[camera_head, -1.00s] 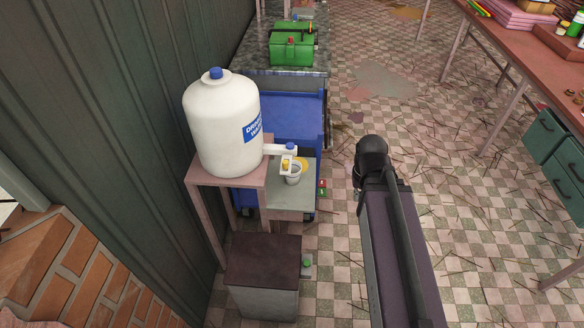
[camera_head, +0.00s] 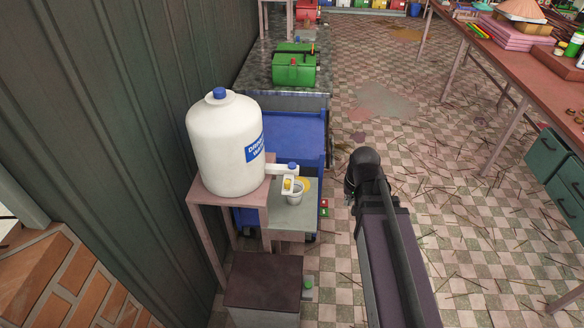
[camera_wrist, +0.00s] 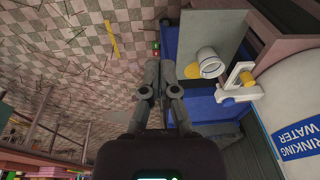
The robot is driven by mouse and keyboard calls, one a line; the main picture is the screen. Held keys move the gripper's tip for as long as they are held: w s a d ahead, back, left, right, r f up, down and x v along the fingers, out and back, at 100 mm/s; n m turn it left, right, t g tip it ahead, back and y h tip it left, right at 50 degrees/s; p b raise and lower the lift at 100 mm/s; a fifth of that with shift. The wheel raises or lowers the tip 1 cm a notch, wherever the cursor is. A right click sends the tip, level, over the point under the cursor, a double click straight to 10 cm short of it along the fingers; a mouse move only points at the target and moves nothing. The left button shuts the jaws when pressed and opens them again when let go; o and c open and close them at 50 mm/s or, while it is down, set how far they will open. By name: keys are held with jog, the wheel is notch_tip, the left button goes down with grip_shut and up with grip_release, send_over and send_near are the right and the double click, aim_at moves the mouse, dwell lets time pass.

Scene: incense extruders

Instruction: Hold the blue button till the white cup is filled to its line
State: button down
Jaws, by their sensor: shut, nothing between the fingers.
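The blue button (camera_head: 292,166) sits on top of the white tap of a large white drinking water tank (camera_head: 225,150). The white cup (camera_head: 295,196) stands upright below the spout, beside a yellow patch, on a grey shelf (camera_head: 288,222). In the wrist view, the cup (camera_wrist: 208,58) and the white tap (camera_wrist: 240,84) with its yellow spout lie right of my gripper (camera_wrist: 160,68). My gripper is shut, empty and apart from both. It cannot be made out in the head view. The water level and the line in the cup are too small to tell.
A blue cart (camera_head: 293,135) stands behind the cup's shelf. A green box (camera_head: 294,66) sits on the counter further back. A dark-topped block (camera_head: 264,280) stands in front. The tiled floor (camera_head: 420,200) is open to the right, with a long table (camera_head: 510,60) beyond.

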jog(key=w+a+t+y+b, duration=0.1)
jog(key=w+a+t, duration=0.1)
jog(key=w+a, duration=0.3)
jog(key=w+a+t+y, duration=0.1)
jog(key=w+a, duration=0.2)
jog(key=w, duration=0.5)
notch_tip(320, 180, up, 4)
jog(key=f+m+t+y, duration=0.1)
jog(key=m+t+y, duration=0.1)
jog(key=t, duration=0.1)
send_over(292, 166)
jog(key=shift+r+b, duration=0.25)
jog(key=shift+b, duration=0.2)
jog(key=shift+f, duration=0.15)
notch_tip(292, 166, down, 9)
jog(key=b, duration=0.8)
jog(key=shift+r+b, duration=0.2)
jog(key=shift+b, duration=0.2)
jog(key=shift+f+b, duration=0.95)
dwell(2.4)
